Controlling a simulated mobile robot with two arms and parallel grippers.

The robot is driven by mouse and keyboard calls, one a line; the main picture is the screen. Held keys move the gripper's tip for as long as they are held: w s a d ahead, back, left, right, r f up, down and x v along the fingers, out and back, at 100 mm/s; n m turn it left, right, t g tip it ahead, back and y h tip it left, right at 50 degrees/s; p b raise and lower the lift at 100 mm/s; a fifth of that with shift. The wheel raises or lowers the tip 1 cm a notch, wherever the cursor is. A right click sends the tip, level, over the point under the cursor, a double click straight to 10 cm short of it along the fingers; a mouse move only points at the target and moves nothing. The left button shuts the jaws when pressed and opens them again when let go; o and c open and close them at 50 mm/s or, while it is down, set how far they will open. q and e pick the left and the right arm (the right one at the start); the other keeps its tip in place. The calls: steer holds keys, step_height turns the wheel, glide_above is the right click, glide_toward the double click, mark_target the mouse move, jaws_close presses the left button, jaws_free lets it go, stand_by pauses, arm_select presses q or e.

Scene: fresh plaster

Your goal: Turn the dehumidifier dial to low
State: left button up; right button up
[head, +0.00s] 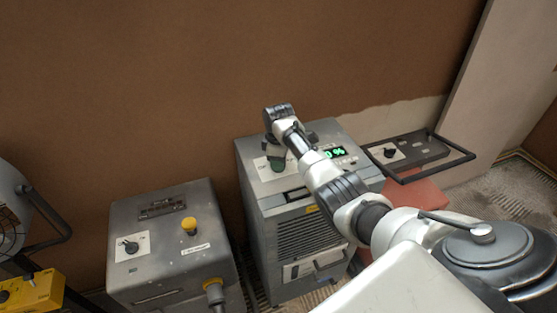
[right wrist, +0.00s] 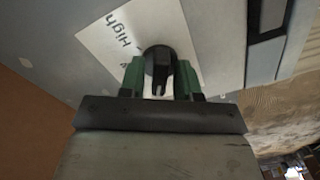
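The dehumidifier (head: 262,215) is a grey metal box with a lit green display (head: 335,153) on its top panel. My right gripper (head: 276,164) is down at the white label (head: 264,172) left of the display. In the right wrist view the black dial (right wrist: 158,68) sits between the green fingers, which close on it from both sides with no clear gap. The label (right wrist: 112,38) beside it reads "High"; its other markings are mostly covered. In the head view the gripper hides the dial. My left gripper is not in view.
A second grey box (head: 170,262) with a black knob (head: 131,247) and a yellow button (head: 189,225) stands to the left. A dark panel with its own knob (head: 389,153) and a tube frame are at right. A brown wall rises close behind.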

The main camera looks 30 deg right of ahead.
jaws_close()
steer(key=shift+r, duration=0.1)
steer(key=shift+p, duration=0.3)
steer(key=m+p, duration=0.2)
steer(key=m, duration=0.1)
steer(key=shift+r, duration=0.15)
steer(key=m+p, duration=0.2)
steer(key=m, duration=0.2)
steer(key=shift+m, duration=0.3)
steer(key=shift+a+m+p, duration=0.1)
steer(key=shift+m+p, duration=0.55)
steer(key=shift+m, duration=1.35)
